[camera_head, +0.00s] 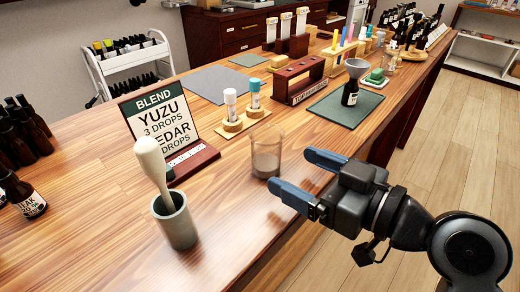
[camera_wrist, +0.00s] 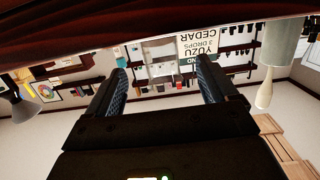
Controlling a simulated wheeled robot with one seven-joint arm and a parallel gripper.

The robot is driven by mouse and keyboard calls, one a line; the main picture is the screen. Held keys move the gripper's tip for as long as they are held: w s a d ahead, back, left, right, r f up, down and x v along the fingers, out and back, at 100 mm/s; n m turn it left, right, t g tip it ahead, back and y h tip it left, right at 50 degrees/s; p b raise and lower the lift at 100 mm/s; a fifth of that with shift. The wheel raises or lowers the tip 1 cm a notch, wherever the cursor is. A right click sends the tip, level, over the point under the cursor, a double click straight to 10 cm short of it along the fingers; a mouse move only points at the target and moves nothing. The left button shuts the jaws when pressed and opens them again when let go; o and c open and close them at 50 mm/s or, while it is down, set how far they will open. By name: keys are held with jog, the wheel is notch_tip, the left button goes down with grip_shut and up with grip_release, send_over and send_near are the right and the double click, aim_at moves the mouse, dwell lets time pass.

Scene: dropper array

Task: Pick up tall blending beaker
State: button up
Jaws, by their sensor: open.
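The tall blending beaker (camera_head: 266,155) is a clear glass with a greyish lower part. It stands upright on the wooden table near the front edge, in the head view. My gripper (camera_head: 290,171) is open, with its two blue fingers pointing left toward the beaker from its right side. The fingertips are close to the beaker, and nothing is seen held between them.
A grey mortar (camera_head: 176,222) with a pale pestle (camera_head: 152,165) stands left of the beaker. The table front near the beaker is clear.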

aim_at(279, 161)
jog(key=shift+p+x, duration=0.7)
jog(key=shift+x, duration=3.15)
jog(key=c, duration=1.1)
jog(key=shift+r, duration=0.1)
